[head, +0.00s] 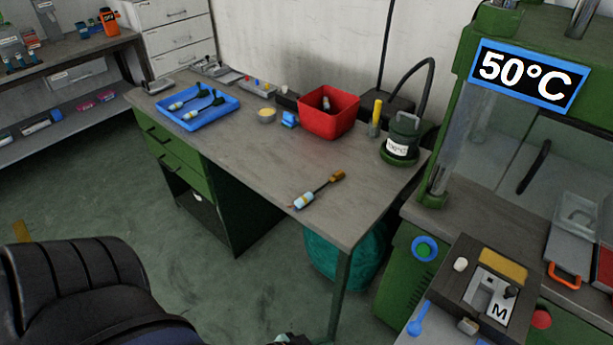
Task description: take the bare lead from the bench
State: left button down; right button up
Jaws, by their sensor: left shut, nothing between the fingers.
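A lead (304,200) lies alone near the front edge of the bench (255,160). It has a pale blue and cream body, a thin dark stem and a brown end pointing to the back right. Only a small part of what looks like my left gripper (290,340) shows at the bottom edge, well below and apart from the lead. It is shut and empty; the rest of it is cut off. My right gripper is not in view.
A blue tray (231,109) with similar dark-ended leads lies at the back left. A red bin (328,124), a small bowl (267,115) and a dark green pot (402,140) stand towards the back. A green machine marked 50°C (528,76) stands at right. Bench around the lead is clear.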

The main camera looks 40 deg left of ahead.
aim_at(303, 201)
jog(key=j, duration=1.9)
jog(key=k+z, duration=0.05)
